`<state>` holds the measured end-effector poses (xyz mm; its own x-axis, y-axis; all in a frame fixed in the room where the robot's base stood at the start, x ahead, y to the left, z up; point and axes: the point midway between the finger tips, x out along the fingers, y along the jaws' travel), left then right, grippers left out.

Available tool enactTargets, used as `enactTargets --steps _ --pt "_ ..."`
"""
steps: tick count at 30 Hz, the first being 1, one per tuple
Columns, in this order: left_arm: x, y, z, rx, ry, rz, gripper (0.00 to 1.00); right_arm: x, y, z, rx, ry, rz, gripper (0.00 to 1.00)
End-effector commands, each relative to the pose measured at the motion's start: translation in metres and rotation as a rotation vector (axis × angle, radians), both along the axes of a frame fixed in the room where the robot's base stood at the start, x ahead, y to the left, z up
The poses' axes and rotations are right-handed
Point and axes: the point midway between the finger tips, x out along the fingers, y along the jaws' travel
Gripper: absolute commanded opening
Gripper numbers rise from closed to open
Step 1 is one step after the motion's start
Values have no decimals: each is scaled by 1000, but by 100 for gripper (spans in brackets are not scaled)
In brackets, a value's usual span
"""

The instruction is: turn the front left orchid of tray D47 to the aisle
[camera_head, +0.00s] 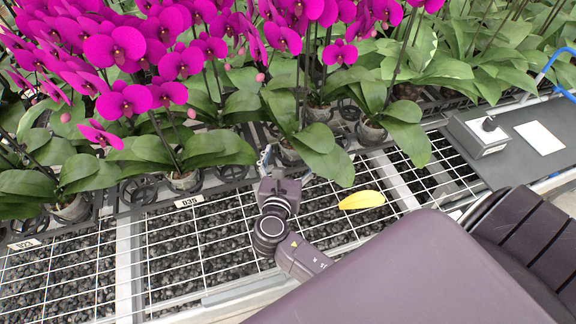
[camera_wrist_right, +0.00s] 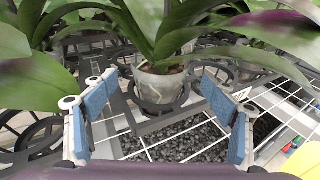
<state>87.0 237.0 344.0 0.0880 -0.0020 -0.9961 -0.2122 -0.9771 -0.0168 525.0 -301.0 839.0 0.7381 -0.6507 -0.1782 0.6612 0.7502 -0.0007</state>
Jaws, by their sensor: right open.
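My right gripper (camera_head: 268,158) is at the front edge of the trays, in front of an orchid in a clear pot (camera_head: 289,153), at the front left of the right-hand tray. No D47 label is readable; leaves cover part of that tray's front. In the right wrist view the clear pot (camera_wrist_right: 160,86) stands upright in a dark tray ring, beyond and between the blue finger pads of my open gripper (camera_wrist_right: 155,98). I see no contact. Broad green leaves hang over the pot. My left gripper is not in view.
Neighbouring trays carry labels that look like D35 (camera_head: 189,201) and D23 (camera_head: 24,244). A yellow leaf (camera_head: 362,200) lies on the white mesh bench right of my gripper. A grey box (camera_head: 478,133) and white card (camera_head: 539,138) are on a dark surface at right.

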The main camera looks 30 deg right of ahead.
Motion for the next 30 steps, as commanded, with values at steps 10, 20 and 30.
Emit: enactTargets --steps 10,20,30 --pt "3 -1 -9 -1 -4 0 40 35 -31 -12 -2 -1 -2 78" --pt "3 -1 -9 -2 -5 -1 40 47 -42 -16 1 1 -1 78" --pt "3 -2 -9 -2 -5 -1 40 47 -42 -16 1 -1 -1 66"
